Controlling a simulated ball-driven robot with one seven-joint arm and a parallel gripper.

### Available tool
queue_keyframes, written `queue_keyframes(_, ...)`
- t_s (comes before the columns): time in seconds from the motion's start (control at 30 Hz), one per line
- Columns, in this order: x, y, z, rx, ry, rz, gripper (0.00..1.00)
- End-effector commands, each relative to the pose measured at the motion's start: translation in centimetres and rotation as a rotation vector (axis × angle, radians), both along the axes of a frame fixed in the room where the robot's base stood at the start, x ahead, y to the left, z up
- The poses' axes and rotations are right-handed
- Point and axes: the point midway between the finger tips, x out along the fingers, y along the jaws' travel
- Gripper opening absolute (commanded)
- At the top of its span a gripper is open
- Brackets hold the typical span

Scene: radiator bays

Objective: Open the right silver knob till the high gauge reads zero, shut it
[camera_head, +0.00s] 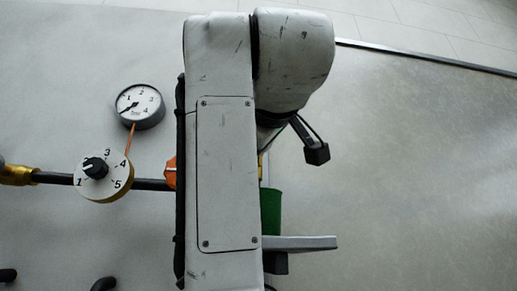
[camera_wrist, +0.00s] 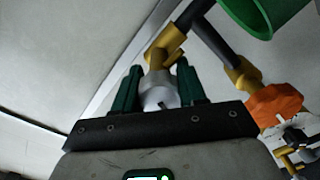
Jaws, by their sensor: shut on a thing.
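In the wrist view the silver knob (camera_wrist: 158,92) sits on a brass fitting (camera_wrist: 165,45). The two green fingers of my gripper (camera_wrist: 158,84) stand on either side of the knob and are shut on it. In the head view my arm hides the knob and the gripper's grip. The round white gauge (camera_head: 140,105) with a dark rim shows at the left in the head view. Its needle points to the lower left, near the low end below the 1; the exact reading is too small to tell.
A white numbered dial with a black knob (camera_head: 95,168) sits below the gauge on a dark pipe (camera_head: 150,184). An orange knob (camera_wrist: 273,105) is right of the gripper. A green cup-like vessel (camera_wrist: 262,12) is at upper right. The pale surface at right (camera_head: 430,170) is clear.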

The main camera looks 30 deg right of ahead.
Motion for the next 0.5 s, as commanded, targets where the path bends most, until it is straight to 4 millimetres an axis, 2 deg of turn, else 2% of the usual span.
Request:
queue_keyframes(0.2,-0.06,0.17,0.23,-0.158,0.041,0.003,0.1)
queue_keyframes(0.5,-0.01,0.31,0.23,-0.283,0.081,0.006,0.1)
